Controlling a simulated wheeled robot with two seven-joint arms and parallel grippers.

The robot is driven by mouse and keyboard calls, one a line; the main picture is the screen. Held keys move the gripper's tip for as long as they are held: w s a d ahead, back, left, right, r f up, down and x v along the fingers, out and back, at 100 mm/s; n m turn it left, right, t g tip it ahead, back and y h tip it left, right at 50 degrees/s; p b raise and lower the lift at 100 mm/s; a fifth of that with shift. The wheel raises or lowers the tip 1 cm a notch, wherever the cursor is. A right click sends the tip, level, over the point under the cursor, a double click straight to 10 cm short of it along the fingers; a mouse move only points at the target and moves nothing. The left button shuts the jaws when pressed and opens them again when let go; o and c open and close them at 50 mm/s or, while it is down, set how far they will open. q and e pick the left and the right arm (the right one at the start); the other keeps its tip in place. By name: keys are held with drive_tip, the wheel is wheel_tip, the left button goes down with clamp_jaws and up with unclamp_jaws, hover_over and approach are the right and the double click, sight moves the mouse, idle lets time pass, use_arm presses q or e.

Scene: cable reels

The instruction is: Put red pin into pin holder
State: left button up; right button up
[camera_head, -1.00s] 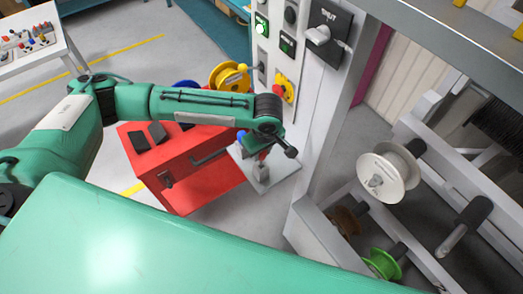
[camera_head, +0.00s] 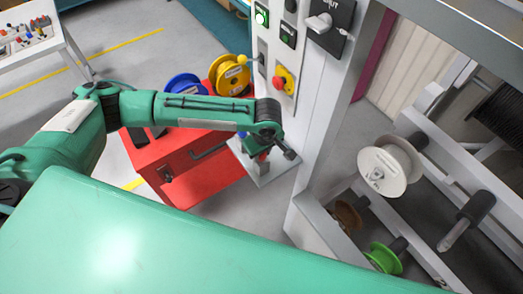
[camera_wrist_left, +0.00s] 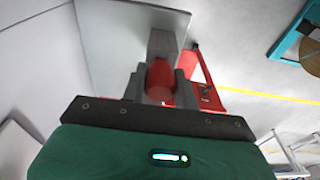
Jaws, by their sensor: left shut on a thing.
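The red pin (camera_wrist_left: 160,80) is between the fingers of my left gripper (camera_wrist_left: 158,88) in the left wrist view. The gripper is shut on its rounded red part. A grey block (camera_wrist_left: 163,44), which looks like the pin holder, is directly beyond the pin on a pale plate (camera_wrist_left: 120,30). In the head view, my left gripper (camera_head: 261,153) points down over the plate (camera_head: 275,171) beside the white cabinet, with a little red showing. Whether the pin's lower end is inside the holder is hidden. My right gripper is not in view.
A red cart (camera_head: 190,181) stands left of the plate, with blue (camera_head: 184,86) and yellow (camera_head: 230,76) reels behind the arm. The cabinet panel (camera_head: 268,45) rises close to the right. White (camera_head: 384,168) and green (camera_head: 381,258) reels hang on the rack.

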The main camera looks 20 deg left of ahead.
use_arm(q)
drive_tip(key=o, duration=1)
drive_tip(key=shift+o, duration=0.2)
wheel_tip(320, 180, up, 14)
drive_tip(key=s+d+b, duration=0.1)
drive_tip(key=b, duration=0.3)
drive_tip(key=shift+d, duration=0.15)
drive_tip(key=shift+f, duration=0.15)
